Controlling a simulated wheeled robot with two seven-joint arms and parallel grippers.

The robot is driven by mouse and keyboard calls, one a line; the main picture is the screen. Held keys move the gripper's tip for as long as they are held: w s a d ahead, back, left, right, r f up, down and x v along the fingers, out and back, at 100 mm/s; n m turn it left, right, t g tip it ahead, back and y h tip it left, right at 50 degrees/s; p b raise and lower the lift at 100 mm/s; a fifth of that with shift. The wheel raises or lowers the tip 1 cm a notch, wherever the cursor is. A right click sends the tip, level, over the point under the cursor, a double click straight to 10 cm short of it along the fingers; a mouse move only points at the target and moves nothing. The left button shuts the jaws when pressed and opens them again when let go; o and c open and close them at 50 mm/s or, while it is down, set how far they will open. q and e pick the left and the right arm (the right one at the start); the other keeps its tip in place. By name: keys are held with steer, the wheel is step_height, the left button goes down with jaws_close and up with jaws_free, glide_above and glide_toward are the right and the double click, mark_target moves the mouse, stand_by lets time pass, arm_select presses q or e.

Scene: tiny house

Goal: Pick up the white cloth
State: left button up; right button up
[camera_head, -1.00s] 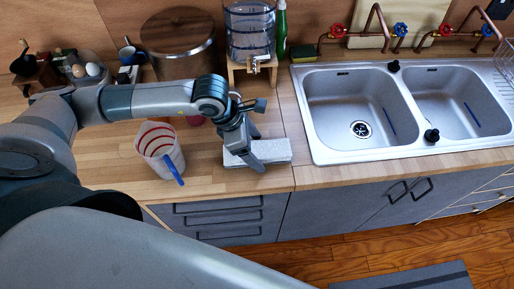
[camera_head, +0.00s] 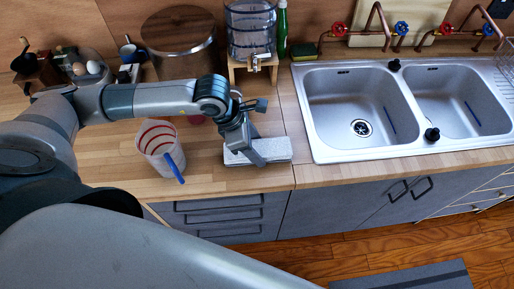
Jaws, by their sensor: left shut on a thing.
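The white cloth (camera_head: 277,150) is a flat, pale grey-white block-like bundle on the wooden counter, left of the sink, near the counter's front edge. My left gripper (camera_head: 252,156) reaches down onto its left part, with one finger in front of it. The gripper is shut on the cloth; the far finger is mostly hidden. The cloth appears to rest on the counter or just over it; I cannot tell which. My right gripper is not in view.
A clear cup with red rings and a blue handle (camera_head: 161,148) stands left of the cloth. A water dispenser (camera_head: 250,32) on a wooden stand and a large lidded pot (camera_head: 180,42) are behind. The double sink (camera_head: 355,110) lies to the right.

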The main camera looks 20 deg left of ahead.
mark_target(266, 149)
arm_select(q)
steer(key=shift+r+b, duration=0.45)
steer(key=shift+r, duration=0.05)
steer(key=r+b, duration=0.1)
steer(key=d+r+b, duration=0.1)
steer(key=r, duration=0.1)
steer(key=shift+r, duration=0.1)
steer(key=s+d+r+b, duration=0.2)
steer(key=d+r, duration=0.4)
steer(key=d, duration=0.4)
steer(key=shift+d+r+b, duration=0.3)
steer(key=shift+r+b, duration=0.1)
steer(key=shift+b, duration=0.35)
steer(key=shift+w, duration=0.1)
steer(key=o, duration=0.5)
steer(key=shift+c, duration=0.2)
steer(key=c, duration=0.3)
